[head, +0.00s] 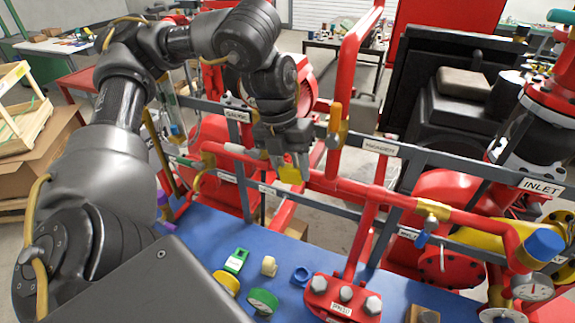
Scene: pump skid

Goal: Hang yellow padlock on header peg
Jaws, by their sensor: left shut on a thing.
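My left gripper (291,168) points down at the middle of the head view, beside the red pipe and grey rail. The padlock's shackle is hidden or too small to make out. A label that seems to read HEADER (380,147) is on the grey rail to the right of the gripper. I cannot make out the header peg itself. My right gripper is not in view.
Red pipes (353,185) cross close to the gripper. A red bolted flange (343,297) stands at the front.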

